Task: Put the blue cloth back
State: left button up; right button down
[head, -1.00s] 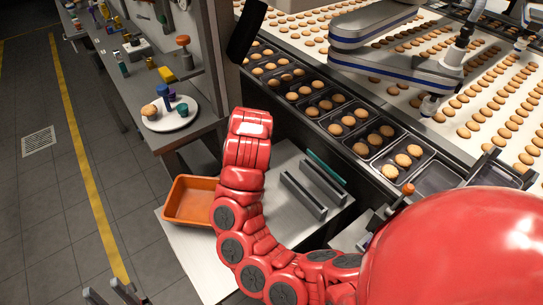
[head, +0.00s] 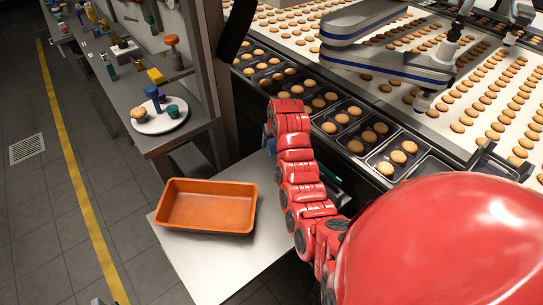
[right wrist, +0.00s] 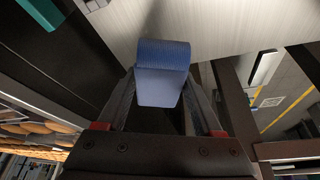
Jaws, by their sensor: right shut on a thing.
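The blue cloth (right wrist: 162,72) is folded and hangs between the two fingers of my right gripper (right wrist: 163,95) in the right wrist view. The gripper is shut on it, above a pale metal surface. In the head view my red right arm hides most of the gripper (head: 268,133), and only a small blue bit of the cloth (head: 271,146) shows beside it. Only a small grey tip at the bottom left edge of the head view may belong to my left gripper (head: 97,301); its fingers cannot be made out.
An empty orange tray (head: 207,228) sits on the metal side table (head: 190,266), left of my right arm. A workbench (head: 165,137) with a white plate (head: 160,121) stands further left. Biscuit trays (head: 383,160) and the conveyor (head: 473,118) lie at the right. The yellow-lined floor is clear.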

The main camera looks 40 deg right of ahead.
aim_at(272, 159)
notch_tip(272, 159, down, 7)
jog(key=shift+r+p, duration=0.15)
jog(key=shift+p, duration=0.8)
jog(key=shift+f, duration=0.25)
jog(key=shift+f, duration=0.15)
jog(key=shift+c, duration=1.8)
grip_release()
jog(key=o, duration=0.3)
jog(key=shift+a, duration=0.15)
